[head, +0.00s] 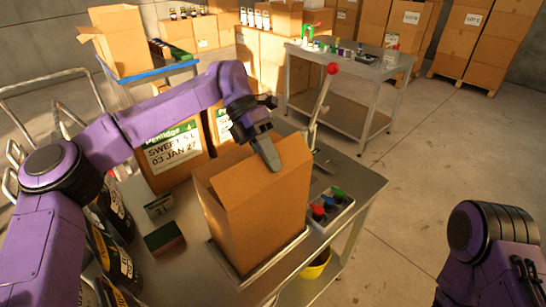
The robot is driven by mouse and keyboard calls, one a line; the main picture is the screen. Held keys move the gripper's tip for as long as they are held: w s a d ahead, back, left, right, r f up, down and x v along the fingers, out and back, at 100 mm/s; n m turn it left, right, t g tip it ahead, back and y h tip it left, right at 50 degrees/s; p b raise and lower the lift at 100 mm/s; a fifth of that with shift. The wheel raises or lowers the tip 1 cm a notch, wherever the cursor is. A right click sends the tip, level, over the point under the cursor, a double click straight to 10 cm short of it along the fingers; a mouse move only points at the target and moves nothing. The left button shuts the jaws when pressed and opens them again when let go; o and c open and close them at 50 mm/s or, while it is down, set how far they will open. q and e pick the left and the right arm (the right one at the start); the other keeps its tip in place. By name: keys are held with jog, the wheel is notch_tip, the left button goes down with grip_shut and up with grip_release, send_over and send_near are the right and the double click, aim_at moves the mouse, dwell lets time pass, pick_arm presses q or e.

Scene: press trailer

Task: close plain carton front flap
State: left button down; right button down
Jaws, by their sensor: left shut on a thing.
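The plain brown carton (255,225) stands upright in a shallow tray near the front of the metal table, with raised flaps at its top. My left gripper (271,158) reaches over the carton's top from behind and is shut on a raised carton flap (293,157). The finger overlaps the flap, so the exact grip line is hidden. Which flap it is cannot be told for certain. My right arm shows at the lower right, but its gripper is not in view.
Beside the carton are a bin of colored items (330,207) and a lever with a red knob (332,69). Printed cartons (173,155) stand behind, dark round containers (115,262) at left. A green-topped block (164,239) lies near. Floor at right is clear.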

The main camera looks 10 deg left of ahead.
pick_arm(q)
jog(key=shift+w+a+f+g+h+b, duration=0.15)
jog(key=shift+a+f+g+h+b, duration=0.1)
jog(key=shift+f+g+h, duration=0.25)
jog(key=shift+w+a+f+g+h+b, duration=0.15)
jog(key=shift+a+f+g+h+b, duration=0.1)
jog(key=shift+f+g+h, duration=0.25)
jog(key=shift+r, duration=0.25)
jog(key=shift+d+r, duration=0.1)
jog(key=c, duration=1.3)
grip_release()
jog(key=shift+c, duration=0.2)
jog(key=shift+a, duration=0.25)
jog(key=shift+r, duration=0.1)
